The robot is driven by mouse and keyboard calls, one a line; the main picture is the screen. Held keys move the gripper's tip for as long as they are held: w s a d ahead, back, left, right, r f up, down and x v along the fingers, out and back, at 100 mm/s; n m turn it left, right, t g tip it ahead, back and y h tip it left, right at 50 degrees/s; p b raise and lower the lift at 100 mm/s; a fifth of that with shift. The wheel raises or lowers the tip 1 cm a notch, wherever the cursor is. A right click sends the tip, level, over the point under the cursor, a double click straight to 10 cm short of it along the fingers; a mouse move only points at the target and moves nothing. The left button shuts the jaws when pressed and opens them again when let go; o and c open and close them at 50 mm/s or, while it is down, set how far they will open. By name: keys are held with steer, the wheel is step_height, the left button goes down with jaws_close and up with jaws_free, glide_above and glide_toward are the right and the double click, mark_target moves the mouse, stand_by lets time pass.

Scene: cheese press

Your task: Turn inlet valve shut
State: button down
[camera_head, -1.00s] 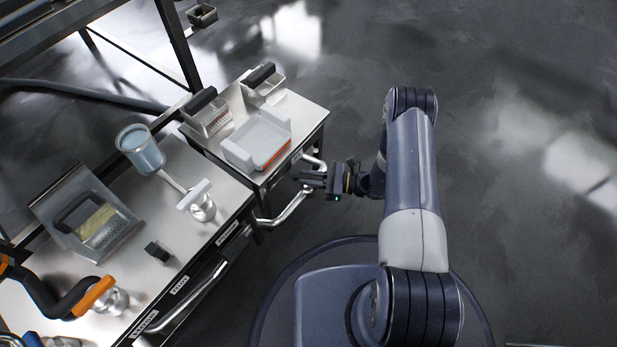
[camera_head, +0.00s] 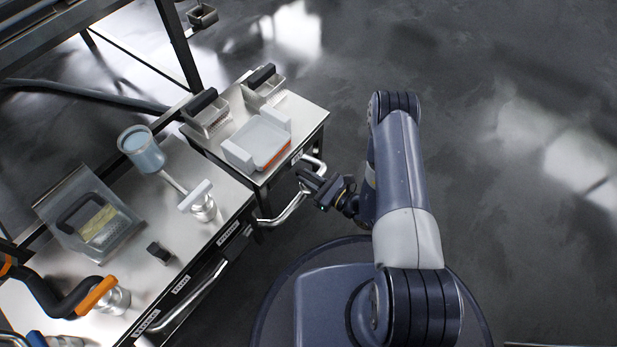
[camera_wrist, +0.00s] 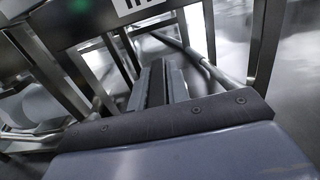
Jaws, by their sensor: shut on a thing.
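My gripper (camera_head: 308,180) is at the bent metal rail (camera_head: 284,213) on the front of the small steel table. Its dark fingers are close together and shut on the rail; the exact contact is hard to see. In the wrist view the fingers (camera_wrist: 159,85) point towards the table's frame and rail. Two valve-like fittings stand on the longer steel bench to the left, away from my gripper: one with a pale T-handle (camera_head: 195,195), one with an orange-ended lever (camera_head: 95,297). I cannot tell which is the inlet valve.
The small table (camera_head: 308,117) holds a white tray (camera_head: 257,143) and perforated metal boxes with dark handles. Floor to the right is clear.

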steer(key=shift+t, duration=0.3)
steer(key=c, duration=1.4)
jaws_free()
steer(key=shift+o, duration=0.2)
